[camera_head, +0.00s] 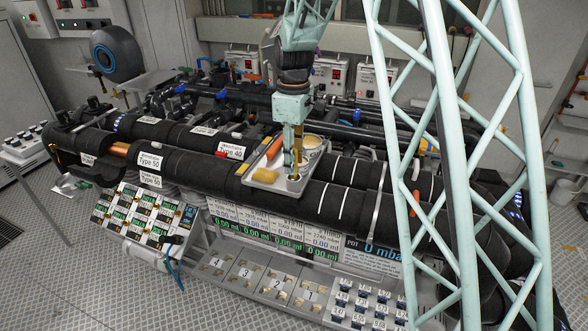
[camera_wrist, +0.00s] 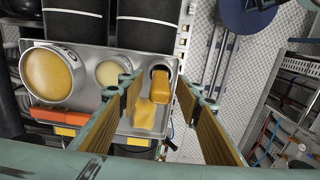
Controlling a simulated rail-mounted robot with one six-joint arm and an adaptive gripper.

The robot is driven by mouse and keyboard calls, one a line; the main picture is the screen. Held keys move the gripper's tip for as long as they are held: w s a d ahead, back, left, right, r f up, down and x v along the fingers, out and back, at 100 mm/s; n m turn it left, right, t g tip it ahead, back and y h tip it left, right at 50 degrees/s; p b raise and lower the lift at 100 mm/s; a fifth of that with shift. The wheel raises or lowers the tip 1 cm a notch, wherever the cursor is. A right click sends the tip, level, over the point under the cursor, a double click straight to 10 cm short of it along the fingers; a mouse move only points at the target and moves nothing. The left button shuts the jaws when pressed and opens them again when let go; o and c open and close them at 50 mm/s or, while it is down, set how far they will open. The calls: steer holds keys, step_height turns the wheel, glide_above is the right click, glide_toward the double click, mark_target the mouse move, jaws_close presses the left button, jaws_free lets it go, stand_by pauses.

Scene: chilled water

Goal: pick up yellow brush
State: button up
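The yellow brush (camera_wrist: 160,86) appears to be the orange-yellow upright piece in a dark round hole of the grey metal tray (camera_wrist: 28,62), in the wrist view. My gripper (camera_wrist: 168,96) is open, with its two padded fingers on either side of this piece and visible gaps to both. In the head view my gripper (camera_head: 294,172) points down over the right part of the tray (camera_head: 303,186). The brush is hard to tell from the finger pads there. A flat yellow sponge-like piece (camera_wrist: 146,119) lies beside the brush; it also shows in the head view (camera_head: 266,175).
The tray also holds a large tin (camera_wrist: 50,75) and a smaller tin (camera_wrist: 112,72) with yellowish contents, and an orange-handled tool (camera_wrist: 60,116). Thick black pipes (camera_head: 190,170) run beneath the tray. A pale green lattice frame (camera_head: 465,150) stands at right.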

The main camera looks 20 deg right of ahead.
steer(key=shift+f, duration=1.8)
steer(key=shift+c, duration=0.5)
steer(key=c, duration=0.8)
